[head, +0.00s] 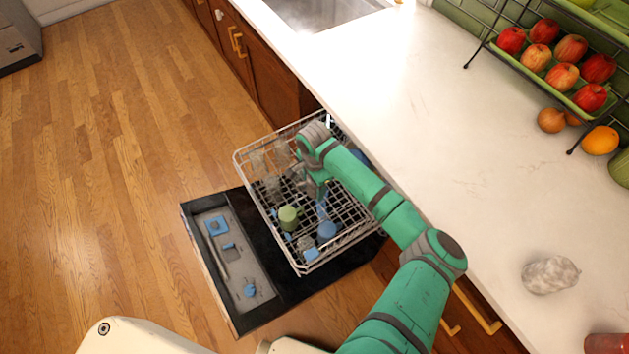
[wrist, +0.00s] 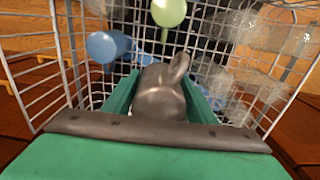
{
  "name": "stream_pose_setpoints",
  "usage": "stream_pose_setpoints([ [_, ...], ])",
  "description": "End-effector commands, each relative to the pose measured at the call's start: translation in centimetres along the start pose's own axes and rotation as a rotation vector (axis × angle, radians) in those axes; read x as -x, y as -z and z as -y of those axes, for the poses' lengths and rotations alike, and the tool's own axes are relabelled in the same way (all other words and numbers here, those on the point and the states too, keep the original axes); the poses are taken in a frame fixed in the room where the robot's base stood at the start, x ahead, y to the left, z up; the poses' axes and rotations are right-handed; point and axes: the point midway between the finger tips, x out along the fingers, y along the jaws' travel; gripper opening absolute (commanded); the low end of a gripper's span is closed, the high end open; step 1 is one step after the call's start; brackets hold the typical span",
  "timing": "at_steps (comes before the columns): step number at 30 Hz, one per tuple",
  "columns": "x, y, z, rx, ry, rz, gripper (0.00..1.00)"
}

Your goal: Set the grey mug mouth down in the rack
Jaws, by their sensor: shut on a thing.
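The grey mug (wrist: 160,98) is between the two green fingers of my gripper (wrist: 158,92) in the wrist view. Its handle sticks up and to the right, toward the far side of the rack. I cannot tell which way its mouth faces. In the head view my green arm reaches over the pulled-out wire rack (head: 240,161), and my wrist hides most of the gripper and mug. The rack's wire grid also shows around and beyond the mug in the wrist view (wrist: 62,45). I cannot tell whether the mug touches the wires.
In the rack are a green mug (head: 288,217), a blue cup (head: 327,230) and several clear glasses (head: 258,162). In the wrist view, glasses (wrist: 225,88) stand close right of my gripper. The open dishwasher door (head: 235,262) lies below; the counter (head: 440,140) runs along the right.

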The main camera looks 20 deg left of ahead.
Motion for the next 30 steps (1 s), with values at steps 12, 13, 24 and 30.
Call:
stream_pose_setpoints([
  [12,-4.3,-0.1,0.0,-0.001,0.001,0.001,0.3],
  [13,-4.7,-0.1,0.0,-0.001,0.0,0.002,0.3],
  [24,-8.4,0.0,0.0,0.0,0.0,0.0,0.3],
  [30,-10.4,0.0,0.0,0.0,-0.001,-0.001,0.3],
])
